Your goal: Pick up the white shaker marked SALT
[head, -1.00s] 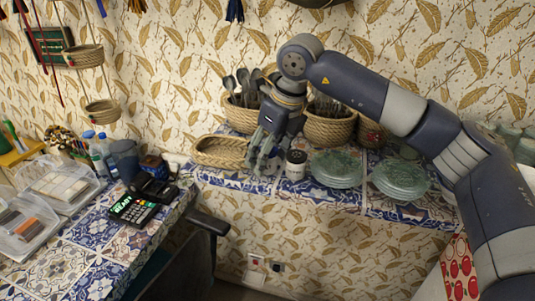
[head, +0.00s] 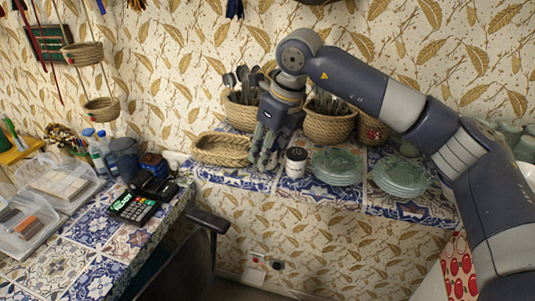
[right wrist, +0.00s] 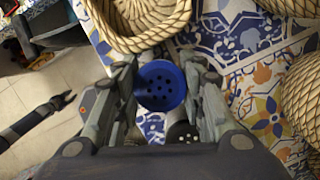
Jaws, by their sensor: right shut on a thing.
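My right gripper (head: 262,160) hangs over the back counter, between the wicker tray and a shaker with a black lid. In the right wrist view its two fingers (right wrist: 160,92) are shut on a shaker with a round blue, holed lid (right wrist: 161,86). The body and any marking of this shaker are hidden; in the head view the gripper covers it. The other shaker (head: 296,162) is whitish with a dark label too small to read, and stands just right of the gripper. Its black holed lid (right wrist: 182,133) shows partly below the blue lid. My left gripper is not in view.
The empty wicker tray (head: 221,150) lies left of the gripper. Wicker baskets with utensils, including one basket (head: 329,127), stand behind. Stacked green plates (head: 337,167) stand to the right. A card terminal (head: 134,207) sits on the left counter.

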